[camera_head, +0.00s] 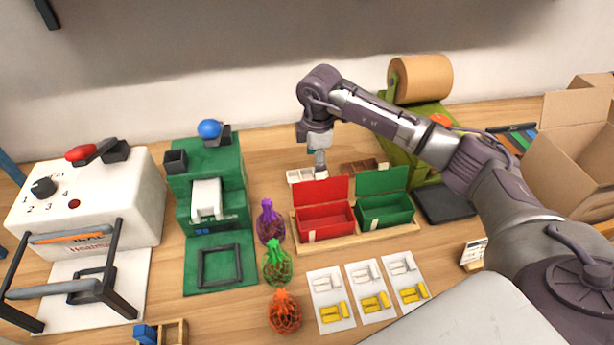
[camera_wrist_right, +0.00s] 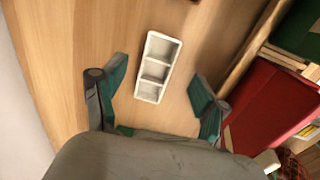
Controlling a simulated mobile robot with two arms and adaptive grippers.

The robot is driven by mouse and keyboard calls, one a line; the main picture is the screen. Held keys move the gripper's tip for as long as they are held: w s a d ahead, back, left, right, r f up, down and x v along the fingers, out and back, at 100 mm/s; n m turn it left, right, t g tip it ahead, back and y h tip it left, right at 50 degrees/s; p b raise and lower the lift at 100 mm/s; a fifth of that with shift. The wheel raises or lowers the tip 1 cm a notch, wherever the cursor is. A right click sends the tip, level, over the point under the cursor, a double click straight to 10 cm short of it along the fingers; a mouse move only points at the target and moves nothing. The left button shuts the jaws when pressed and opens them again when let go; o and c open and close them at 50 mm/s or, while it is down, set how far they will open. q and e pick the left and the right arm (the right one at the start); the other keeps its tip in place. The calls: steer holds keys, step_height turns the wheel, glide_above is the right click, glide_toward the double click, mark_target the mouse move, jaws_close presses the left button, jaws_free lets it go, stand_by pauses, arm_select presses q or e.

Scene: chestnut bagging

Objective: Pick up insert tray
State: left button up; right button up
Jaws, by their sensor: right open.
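A white insert tray (camera_wrist_right: 163,37) with three compartments in a row lies on the wooden table in the right wrist view. In the head view the white tray (camera_head: 295,177) sits behind the red box, partly hidden by my gripper. My right gripper (camera_wrist_right: 158,82) is open and empty, with one green-padded finger on each side of the tray and apart from it. In the head view the right gripper (camera_head: 320,165) points down over the tray's right part. A brown compartment tray (camera_head: 360,167) lies just right of it. My left gripper does not show.
A red open box (camera_head: 324,221) and a green open box (camera_head: 385,210) stand in a wooden holder in front of the tray. A green machine (camera_head: 208,185) stands left, an olive roll dispenser (camera_head: 415,130) right. Purple, green and orange net bags (camera_head: 284,312) line the front.

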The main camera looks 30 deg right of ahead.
mark_target(307, 177)
steer(key=f, duration=0.4)
steer(key=shift+w+d+f+p, duration=0.1)
steer(key=shift+w+f+p, duration=0.15)
steer(key=shift+w+p, duration=0.05)
steer(key=shift+c, duration=0.4)
steer(key=c, duration=0.8)
